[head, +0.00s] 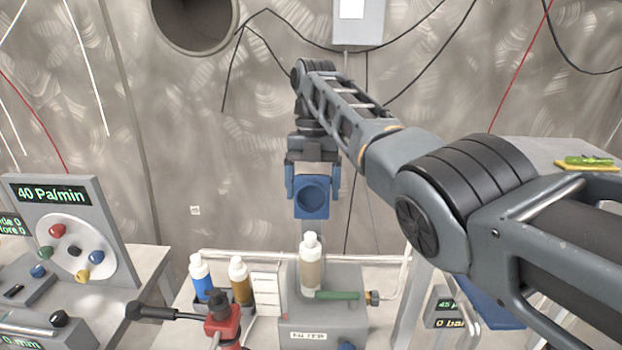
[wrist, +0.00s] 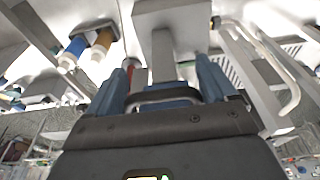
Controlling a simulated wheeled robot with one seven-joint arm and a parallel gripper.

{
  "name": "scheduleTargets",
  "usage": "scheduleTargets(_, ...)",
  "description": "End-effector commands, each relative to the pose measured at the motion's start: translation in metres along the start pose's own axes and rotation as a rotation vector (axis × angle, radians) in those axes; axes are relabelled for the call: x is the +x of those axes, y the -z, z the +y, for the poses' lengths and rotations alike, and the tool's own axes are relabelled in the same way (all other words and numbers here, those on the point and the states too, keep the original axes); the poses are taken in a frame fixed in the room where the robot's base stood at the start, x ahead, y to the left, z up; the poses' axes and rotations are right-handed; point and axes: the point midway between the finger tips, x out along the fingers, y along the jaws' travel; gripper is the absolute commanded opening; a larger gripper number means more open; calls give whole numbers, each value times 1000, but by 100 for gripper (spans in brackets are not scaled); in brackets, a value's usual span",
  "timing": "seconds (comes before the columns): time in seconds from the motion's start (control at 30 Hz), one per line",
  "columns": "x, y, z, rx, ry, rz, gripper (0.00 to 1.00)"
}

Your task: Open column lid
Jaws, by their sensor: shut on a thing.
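A blue block with a round recess (head: 312,196), which looks like the column lid, is held high in front of the wall in the head view, its recess facing the camera. My gripper (head: 311,183) has its blue fingers on either side of the block and is shut on it. In the wrist view my gripper (wrist: 165,88) shows both blue fingers, with a dark handle-like bar (wrist: 165,97) and blue surface between them. A grey post (head: 314,236) shows below the lid, behind a white-capped tan bottle (head: 310,265). Whether the lid is still joined to the post is unclear.
The bottle stands on a grey unit (head: 335,318) with a green bar. Blue (head: 201,280) and amber (head: 239,282) bottles stand to its left, near a red-and-black clamp (head: 223,315). A display panel (head: 65,225) stands at left. Hoses run at right.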

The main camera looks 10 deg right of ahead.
Motion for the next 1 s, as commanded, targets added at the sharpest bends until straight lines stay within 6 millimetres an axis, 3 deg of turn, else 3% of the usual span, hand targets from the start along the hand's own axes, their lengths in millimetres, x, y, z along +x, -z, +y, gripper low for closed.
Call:
scheduleTargets(0.37, -4, 2, 3, -7, -3, 2, 30)
scheduleTargets(0.4, -4, 2, 3, -7, -3, 2, 87)
scheduleTargets(0.53, -3, 2, 2, -5, -2, 2, 99)
scheduleTargets(0.8, -3, 2, 1, -3, 0, 3, 100)
scheduleTargets(1.0, -25, 1, 1, -3, -1, 0, 100)
